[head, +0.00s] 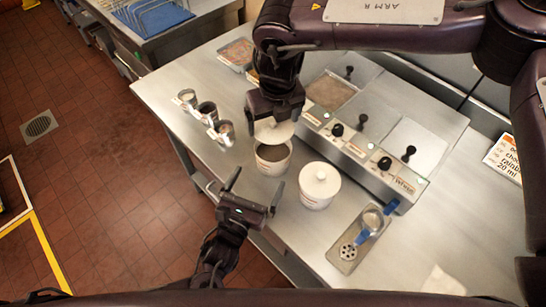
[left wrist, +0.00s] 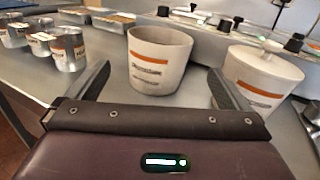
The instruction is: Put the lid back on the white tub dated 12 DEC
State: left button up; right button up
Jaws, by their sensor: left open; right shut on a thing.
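An open white tub (head: 274,166) with an orange-striped label stands on the steel counter; it also shows in the left wrist view (left wrist: 158,70). Its date is too small to read. My right gripper (head: 273,113) is shut on a white lid (head: 275,132), held at the tub's far side, over or near the rim; I cannot tell whether they touch. My left gripper (head: 256,186) is open and empty at the tub's near side, its fingers spread toward it. A second white tub (head: 317,199) with its knobbed lid on stands to the right; it shows in the left wrist view (left wrist: 259,80).
Several small metal cups (head: 207,112) stand to the left. A heated topping unit (head: 365,150) with black knobs runs behind the tubs. A metal tray (head: 345,254) with a blue-handled scoop lies at right front. The counter's front edge is near my left gripper.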

pick_arm(q)
send_over(273, 151)
jog(key=s, duration=0.4)
jog(key=shift+s, duration=0.1)
jog(key=c, duration=1.3)
pick_arm(e)
jog(key=shift+f, duration=2.5)
jog(key=shift+f, duration=0.9)
jog(key=shift+f, duration=0.65)
